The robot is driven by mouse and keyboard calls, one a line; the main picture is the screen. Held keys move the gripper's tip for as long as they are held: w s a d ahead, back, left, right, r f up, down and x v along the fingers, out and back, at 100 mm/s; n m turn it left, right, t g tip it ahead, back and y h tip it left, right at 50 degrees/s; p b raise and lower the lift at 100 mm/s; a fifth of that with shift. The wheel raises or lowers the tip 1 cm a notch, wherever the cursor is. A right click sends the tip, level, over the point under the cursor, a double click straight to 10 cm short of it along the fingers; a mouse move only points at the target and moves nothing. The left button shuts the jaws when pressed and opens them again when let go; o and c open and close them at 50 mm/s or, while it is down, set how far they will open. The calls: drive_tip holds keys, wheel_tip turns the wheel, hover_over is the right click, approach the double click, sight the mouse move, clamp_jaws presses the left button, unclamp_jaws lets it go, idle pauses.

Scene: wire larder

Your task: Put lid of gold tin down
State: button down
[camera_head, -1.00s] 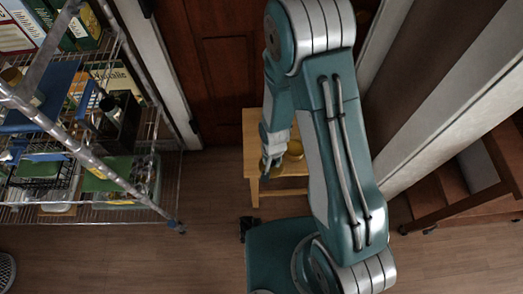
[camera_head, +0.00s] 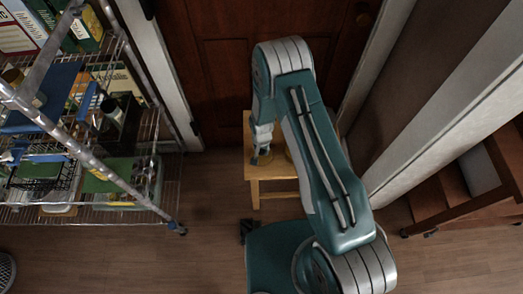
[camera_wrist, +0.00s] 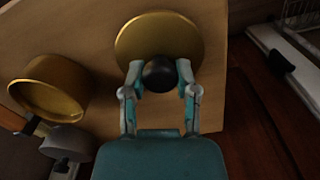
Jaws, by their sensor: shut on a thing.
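The lid (camera_wrist: 158,38) of the gold tin is a round gold disc with a black ball knob (camera_wrist: 160,76). My gripper (camera_wrist: 160,78) is shut on this knob, with a finger on either side. The lid is over the pale wooden stool top (camera_wrist: 100,30); I cannot tell whether it touches the wood. The open gold tin (camera_wrist: 50,88) is left of the lid in the wrist view, apart from it. In the head view my gripper (camera_head: 262,158) is low over the stool, and my arm hides much of the tin.
A wire rack (camera_head: 130,195) with boxes and bins stands at the left. A dark wooden door (camera_head: 222,80) is behind the stool. A brown wooden shelf unit (camera_head: 465,195) is at the right. The floor between rack and stool is clear.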

drive_tip(key=shift+f, duration=0.2)
drive_tip(key=shift+c, duration=1.9)
unclamp_jaws()
drive_tip(key=s+d+r+t, duration=0.1)
drive_tip(key=d+r, duration=0.1)
drive_tip(key=r, duration=1.1)
drive_tip(key=s+d+r+n+t, duration=0.1)
drive_tip(key=d+r, duration=0.1)
drive_tip(key=r, duration=1)
drive_tip(key=s+d+r+t, duration=0.1)
drive_tip(key=d+r, duration=0.2)
drive_tip(key=r, duration=1)
drive_tip(key=s+d+r+n+t, duration=0.1)
drive_tip(key=s+d+r, duration=0.2)
drive_tip(key=s+r, duration=0.3)
drive_tip(key=s+d+r+n+t, duration=0.1)
drive_tip(key=s+d+r, duration=0.2)
drive_tip(key=s+r, duration=0.4)
drive_tip(key=s, duration=0.5)
drive_tip(key=shift+r+t, duration=0.3)
